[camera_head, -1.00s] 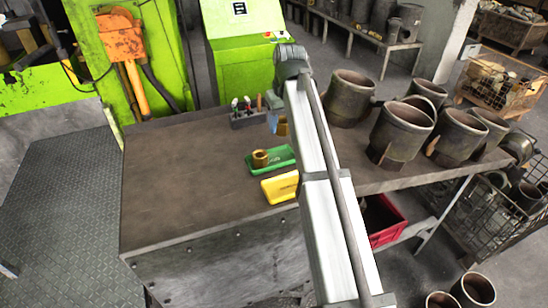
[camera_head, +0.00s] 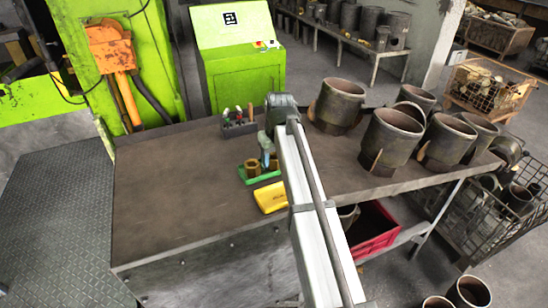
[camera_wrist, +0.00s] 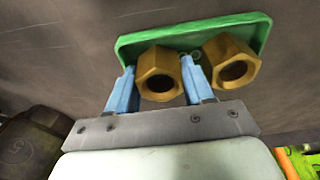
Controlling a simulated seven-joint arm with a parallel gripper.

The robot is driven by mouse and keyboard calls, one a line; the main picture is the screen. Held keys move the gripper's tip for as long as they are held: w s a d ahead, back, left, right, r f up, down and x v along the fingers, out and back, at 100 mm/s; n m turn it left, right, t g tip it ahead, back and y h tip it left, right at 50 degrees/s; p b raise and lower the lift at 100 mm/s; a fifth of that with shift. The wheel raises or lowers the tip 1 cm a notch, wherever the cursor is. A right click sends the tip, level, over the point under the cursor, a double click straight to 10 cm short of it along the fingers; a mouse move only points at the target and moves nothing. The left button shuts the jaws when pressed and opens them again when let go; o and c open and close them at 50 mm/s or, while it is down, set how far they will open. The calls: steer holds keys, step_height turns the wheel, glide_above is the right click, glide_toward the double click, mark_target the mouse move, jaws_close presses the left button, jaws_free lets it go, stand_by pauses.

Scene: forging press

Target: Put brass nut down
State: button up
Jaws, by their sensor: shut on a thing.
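A brass nut (camera_wrist: 158,75) is between the two blue fingers of my gripper (camera_wrist: 156,88), which is shut on it. In the head view this held nut (camera_head: 274,160) shows partly behind a blue finger, at the right part of the green tray (camera_head: 246,181). It is at or just above the tray; I cannot tell whether it touches. A second brass nut (camera_head: 252,168) stands on the tray to the left of it. In the wrist view the second nut (camera_wrist: 232,62) is right of my fingers, and the tray (camera_wrist: 140,40) lies behind both nuts.
A yellow box (camera_head: 271,197) lies in front of the tray. A grey bin with tools (camera_head: 240,129) is behind it. Large metal cylinders (camera_head: 392,138) stand on the table's right side. The table's left part (camera_head: 170,190) is clear.

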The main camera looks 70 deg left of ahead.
steer(key=o, duration=1.4)
steer(key=shift+f, duration=0.1)
steer(key=r, duration=0.4)
steer(key=d+r, duration=0.1)
steer(key=r, duration=0.7)
steer(key=shift+d+r, duration=0.1)
steer(key=shift+d, duration=0.3)
steer(key=shift+w, duration=0.1)
